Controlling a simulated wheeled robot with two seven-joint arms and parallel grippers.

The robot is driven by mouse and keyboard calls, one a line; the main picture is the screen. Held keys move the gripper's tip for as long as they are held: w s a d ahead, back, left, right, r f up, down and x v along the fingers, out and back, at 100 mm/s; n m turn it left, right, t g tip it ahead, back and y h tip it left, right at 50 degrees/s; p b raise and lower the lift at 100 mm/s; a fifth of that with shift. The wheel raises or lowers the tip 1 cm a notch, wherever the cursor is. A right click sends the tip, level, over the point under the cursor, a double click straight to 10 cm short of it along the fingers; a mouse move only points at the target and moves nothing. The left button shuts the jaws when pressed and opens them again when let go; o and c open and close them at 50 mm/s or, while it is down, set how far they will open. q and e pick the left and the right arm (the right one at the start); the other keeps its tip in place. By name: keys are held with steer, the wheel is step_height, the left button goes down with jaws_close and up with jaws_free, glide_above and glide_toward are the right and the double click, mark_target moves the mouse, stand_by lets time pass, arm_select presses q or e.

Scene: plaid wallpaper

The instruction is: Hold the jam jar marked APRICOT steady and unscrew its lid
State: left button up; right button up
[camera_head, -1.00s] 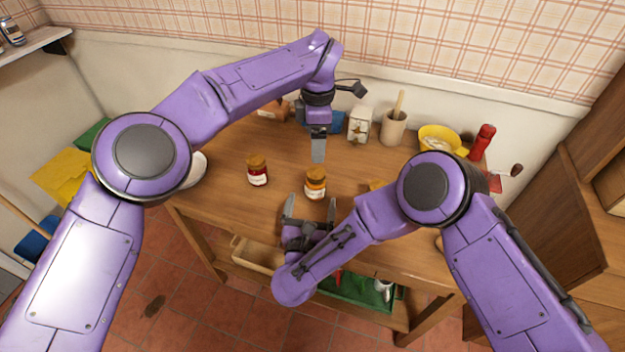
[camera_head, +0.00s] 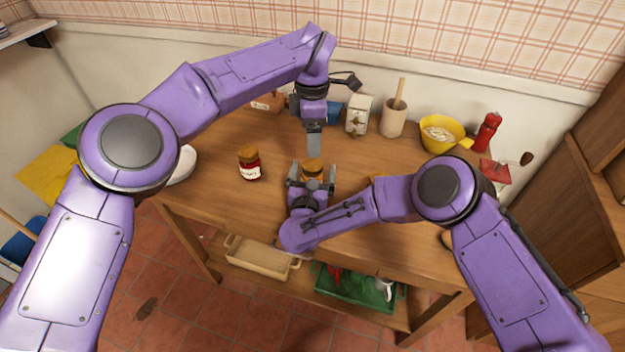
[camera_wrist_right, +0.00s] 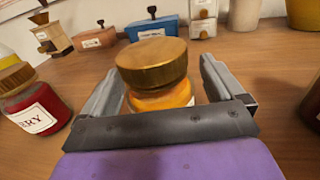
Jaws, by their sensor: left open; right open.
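A jar of orange jam (camera_head: 313,172) with a gold-brown lid stands upright on the wooden table. It also shows in the right wrist view (camera_wrist_right: 162,98), its label mostly hidden, so I cannot read it. My right gripper (camera_head: 312,180) is open, with its fingers on either side of this jar's body, below the lid; I cannot tell whether they touch it. My left gripper (camera_head: 314,146) points down just behind the jar, apart from the lid.
A red jam jar (camera_head: 249,164), labelled with letters ending ERY (camera_wrist_right: 38,106), stands to the left. A dark jar (camera_wrist_right: 314,104) shows at the right wrist view's edge. Behind are a utensil pot (camera_head: 393,122), a yellow bowl (camera_head: 440,132) and a red bottle (camera_head: 487,132).

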mark_target(312, 164)
steer(key=shift+w, duration=0.35)
jaws_close()
arm_select(q)
steer(key=m, duration=0.3)
steer(key=shift+m, duration=0.4)
steer(key=m, duration=0.4)
steer(key=shift+m, duration=0.4)
steer(key=shift+f, duration=0.25)
step_height(312, 164, down, 8)
steer(key=shift+r, duration=0.2)
